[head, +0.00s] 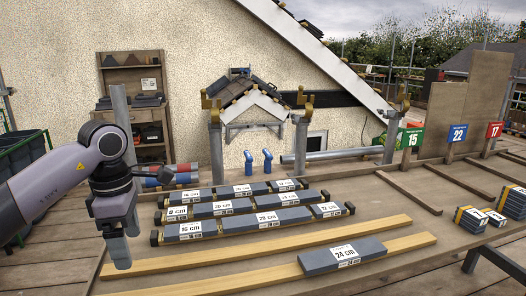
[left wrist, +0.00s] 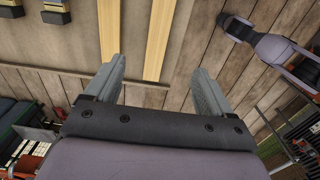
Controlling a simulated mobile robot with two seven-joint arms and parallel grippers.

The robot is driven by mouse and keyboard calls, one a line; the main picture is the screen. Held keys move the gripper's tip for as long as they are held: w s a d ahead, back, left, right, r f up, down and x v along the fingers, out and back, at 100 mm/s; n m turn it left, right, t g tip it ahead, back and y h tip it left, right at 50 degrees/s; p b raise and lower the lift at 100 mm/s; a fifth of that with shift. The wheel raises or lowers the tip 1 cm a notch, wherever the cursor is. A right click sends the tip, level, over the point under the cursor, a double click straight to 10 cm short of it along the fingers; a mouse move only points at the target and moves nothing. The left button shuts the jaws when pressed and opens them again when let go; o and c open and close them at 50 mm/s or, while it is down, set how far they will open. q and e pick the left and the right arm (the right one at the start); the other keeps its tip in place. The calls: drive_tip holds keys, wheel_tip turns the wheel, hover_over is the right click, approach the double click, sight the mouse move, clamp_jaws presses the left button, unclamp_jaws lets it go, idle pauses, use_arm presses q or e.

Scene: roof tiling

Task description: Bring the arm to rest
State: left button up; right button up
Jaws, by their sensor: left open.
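My left arm comes in from the left in the head view, with its left gripper (head: 127,245) pointing down over the left end of the wooden strips. In the left wrist view the left gripper (left wrist: 153,85) has its two grey fingers wide apart with nothing between them. Behind the fingers lie two pale wooden strips (left wrist: 159,38) and dark planks. My right gripper does not show in the head view; I cannot make it out in the left wrist view.
Rows of labelled grey tiles (head: 263,216) lie on the table. A 24 cm tile (head: 318,262) rests across the front strips (head: 240,277). A small roof model (head: 252,107) stands behind. Coloured number signs (head: 457,133) stand at right. A shelf (head: 135,72) stands at the back left.

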use_arm(q)
drive_tip(key=s+d+f+g+h+p, duration=0.1)
drive_tip(key=d+f+h, duration=0.2)
drive_tip(key=d, duration=0.3)
drive_tip(key=s+d+f+h, duration=0.2)
drive_tip(key=d+f, duration=0.1)
drive_tip(key=d, duration=0.2)
drive_tip(key=s+d+r+n+t+h+p, duration=0.1)
drive_tip(key=s+d+r+n+h, duration=0.15)
drive_tip(key=d+n+h, duration=0.45)
drive_tip(key=s+d+r+n+t+h+p, duration=0.2)
drive_tip(key=s+d+n+h, duration=0.15)
drive_tip(key=d+h, duration=0.35)
drive_tip(key=w+a+f+n+t+y+p, duration=0.1)
drive_tip(key=a+f+n+t+y, duration=0.6)
drive_tip(key=n, duration=0.7)
drive_tip(key=a+f+n+t+y+p, duration=0.1)
drive_tip(key=a+f+n+t+y, duration=0.45)
drive_tip(key=n, duration=0.85)
drive_tip(key=s+a+f+n+g+y, duration=0.2)
drive_tip(key=s+a+f+n, duration=0.1)
drive_tip(key=s+f+n, duration=0.2)
drive_tip(key=s+a+f+n+g+y+p, duration=0.1)
drive_tip(key=s+a+f+n, duration=0.3)
drive_tip(key=s, duration=0.4)
wheel_tip(320, 180, down, 3)
drive_tip(key=shift+s+a+r+n+g+y, duration=0.1)
drive_tip(key=shift+s+a+n+g+y, duration=0.3)
drive_tip(key=shift+n+y, duration=0.25)
drive_tip(key=shift+d, duration=0.1)
